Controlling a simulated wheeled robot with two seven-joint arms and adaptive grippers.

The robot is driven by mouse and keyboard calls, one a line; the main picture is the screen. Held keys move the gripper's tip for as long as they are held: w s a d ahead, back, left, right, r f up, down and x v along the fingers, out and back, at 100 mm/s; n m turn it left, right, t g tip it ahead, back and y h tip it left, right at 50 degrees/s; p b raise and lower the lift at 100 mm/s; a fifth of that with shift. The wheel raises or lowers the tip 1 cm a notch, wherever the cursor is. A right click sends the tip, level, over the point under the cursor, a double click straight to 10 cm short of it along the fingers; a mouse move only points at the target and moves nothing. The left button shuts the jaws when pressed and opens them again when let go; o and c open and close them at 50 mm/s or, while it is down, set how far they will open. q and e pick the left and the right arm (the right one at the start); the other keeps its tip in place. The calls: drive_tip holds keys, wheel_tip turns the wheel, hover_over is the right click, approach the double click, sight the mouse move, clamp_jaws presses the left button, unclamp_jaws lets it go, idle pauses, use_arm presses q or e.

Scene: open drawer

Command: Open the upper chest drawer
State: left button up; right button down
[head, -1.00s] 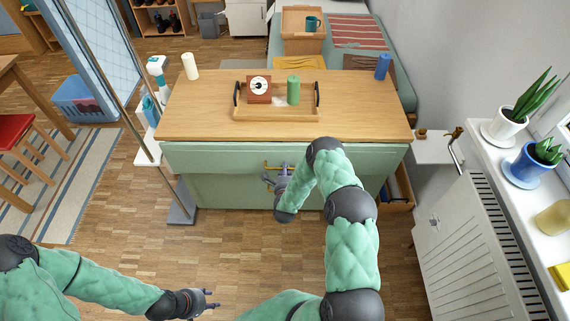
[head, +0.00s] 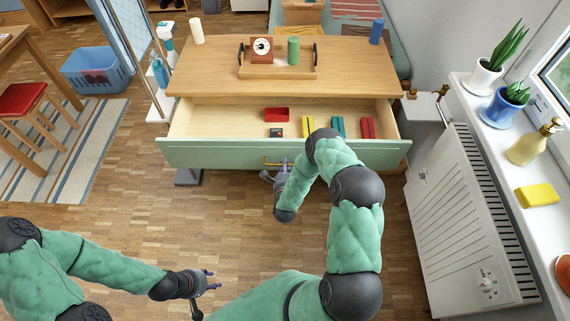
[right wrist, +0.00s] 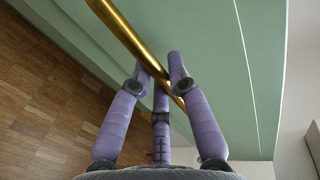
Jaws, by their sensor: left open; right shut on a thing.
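The green chest (head: 285,67) has a wooden top, and its upper drawer (head: 210,155) is pulled well out. Inside the drawer lie a red tray, a small dark box and several coloured books. My right gripper (head: 283,170) is at the front of the drawer, shut on the brass handle (head: 272,163). In the right wrist view its purple fingers (right wrist: 163,85) close around the brass handle (right wrist: 125,35); the green drawer front is behind. My left gripper (head: 212,281) is open and empty, low over the floor, away from the chest.
A tray (head: 275,73) with a clock and a green candle stands on the chest top, with a white candle (head: 197,31) and a blue candle (head: 376,31) near its ends. A white radiator (head: 460,215) stands at the right. The floor before the drawer is clear.

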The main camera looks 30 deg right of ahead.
drive_tip(key=shift+s+a, duration=0.3)
drive_tip(key=shift+s, duration=0.15)
drive_tip(key=c, duration=1.2)
unclamp_jaws()
drive_tip(key=shift+o, duration=0.2)
drive_tip(key=v, duration=1.2)
drive_tip(key=shift+w+f, duration=0.1)
